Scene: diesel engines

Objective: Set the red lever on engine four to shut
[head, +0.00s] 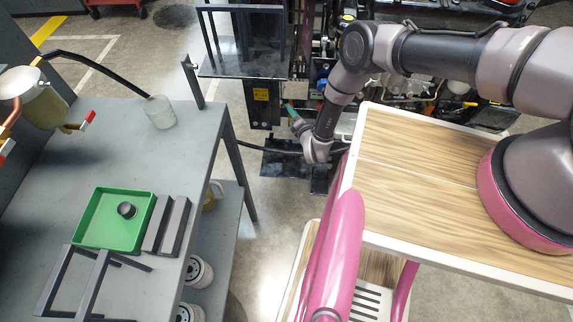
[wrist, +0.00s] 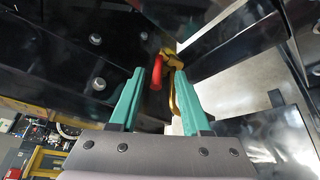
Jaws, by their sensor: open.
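The red lever (wrist: 156,76) shows in the wrist view, attached to a brass-coloured valve body (wrist: 171,66) under dark engine parts. My gripper (wrist: 160,76) is open, with its two teal fingers pointing up toward the lever. The lever appears in the gap between the fingertips, nearer the left finger; I cannot tell whether it touches or how deep it sits. The brass part runs close to the right finger. In the head view my gripper (head: 291,110) is low beside a black upright of the engine stand, and the lever is not visible there. I cannot read an engine number.
Dark panels with bolts (wrist: 97,40) surround the valve closely. In the head view, a grey workbench (head: 60,165) stands left with a green tray (head: 90,237), metal bars and a clear cup (head: 160,112). Another valve with a red-tipped handle (head: 88,117) is at far left.

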